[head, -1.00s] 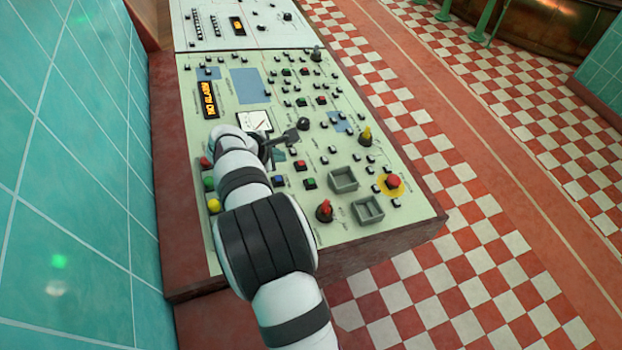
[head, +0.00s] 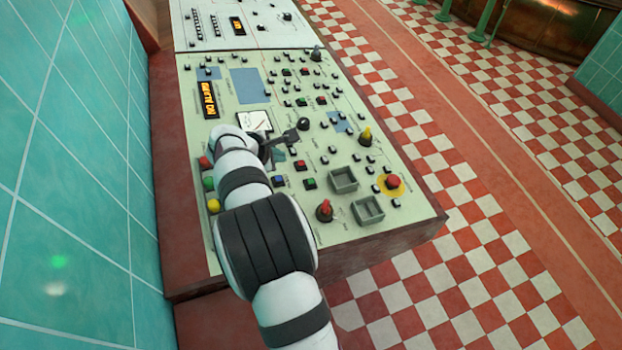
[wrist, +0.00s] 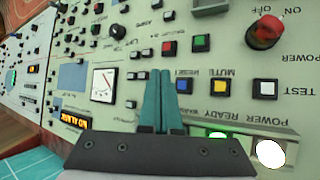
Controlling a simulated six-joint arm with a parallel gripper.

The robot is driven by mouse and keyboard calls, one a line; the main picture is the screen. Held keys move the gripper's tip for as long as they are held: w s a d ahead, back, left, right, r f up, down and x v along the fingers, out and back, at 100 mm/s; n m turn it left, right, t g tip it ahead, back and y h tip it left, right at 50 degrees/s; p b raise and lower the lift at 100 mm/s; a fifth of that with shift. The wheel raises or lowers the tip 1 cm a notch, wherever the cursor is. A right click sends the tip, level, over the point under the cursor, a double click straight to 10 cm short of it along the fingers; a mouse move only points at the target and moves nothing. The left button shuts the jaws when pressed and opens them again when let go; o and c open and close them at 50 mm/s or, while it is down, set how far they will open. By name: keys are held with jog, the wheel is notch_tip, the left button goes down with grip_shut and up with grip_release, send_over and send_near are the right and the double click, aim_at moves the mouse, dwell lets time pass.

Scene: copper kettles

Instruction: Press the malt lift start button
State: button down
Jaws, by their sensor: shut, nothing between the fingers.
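My gripper (head: 279,156) is low over the left part of the control panel, with its teal fingers together and empty. In the wrist view the fingertips (wrist: 160,72) stand just short of a red square button (wrist: 168,48) and a green square button (wrist: 201,43). The same red button (head: 299,165) and green button (head: 310,183) show in the head view. A label with the word "LIFT" is partly readable near them, but I cannot tell which button bears "start". Whether the fingers touch the panel is not clear.
Blue (wrist: 184,86), yellow (wrist: 218,86) and white (wrist: 264,89) buttons sit beside the fingers. A red rotary knob (head: 325,210), grey trays (head: 343,180) and a red mushroom button (head: 393,181) stand up from the panel. A tiled wall (head: 70,170) is on the left.

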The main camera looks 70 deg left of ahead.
dwell(0.4)
notch_tip(320, 180, up, 2)
send_over(310, 183)
jog(key=w, duration=0.2)
jog(key=shift+r, duration=0.1)
jog(key=shift+s+f, duration=0.3)
jog(key=shift+f, duration=1.15)
jog(key=shift+s+f, duration=0.3)
jog(key=shift+f, duration=1.15)
jog(key=shift+s+f, duration=0.3)
jog(key=shift+f, duration=1.15)
jog(key=shift+s+f, duration=0.1)
jog(key=shift+f, duration=0.3)
